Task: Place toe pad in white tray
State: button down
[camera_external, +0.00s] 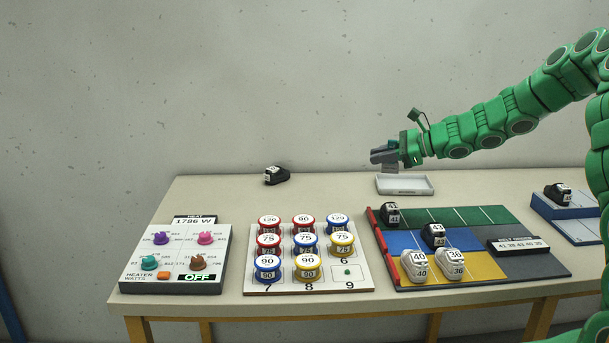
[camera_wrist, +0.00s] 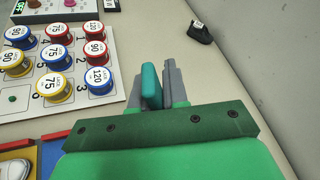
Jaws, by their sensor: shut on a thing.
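My gripper (camera_external: 384,156) is shut on a teal pad (camera_wrist: 151,86), which I take to be the toe pad. In the wrist view the pad stands between the two grey fingers of my gripper (camera_wrist: 156,84). In the external view the fingers point left and largely hide the pad. The white tray (camera_external: 404,190) is a shallow tray at the back of the table. My gripper is above the tray's left end in the picture, apart from it. The tray does not show in the wrist view.
A black shoe (camera_external: 276,175) stands at the back, left of the tray; it also shows in the wrist view (camera_wrist: 200,32). In front are a numbered spool board (camera_external: 336,283), a coloured board (camera_external: 487,215) with several shoes, and a heater panel (camera_external: 133,272).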

jog(key=w+d+m+t+h, duration=0.15)
jog(key=w+d, duration=0.45)
jog(key=d, duration=0.6)
send_over(395, 187)
jog(key=shift+t+y, duration=0.25)
jog(key=shift+s+f, duration=0.2)
jog(key=shift+f, duration=6.2)
jog(key=shift+f, duration=0.1)
jog(key=c, duration=1.1)
grip_release()
jog(key=shift+c, duration=0.2)
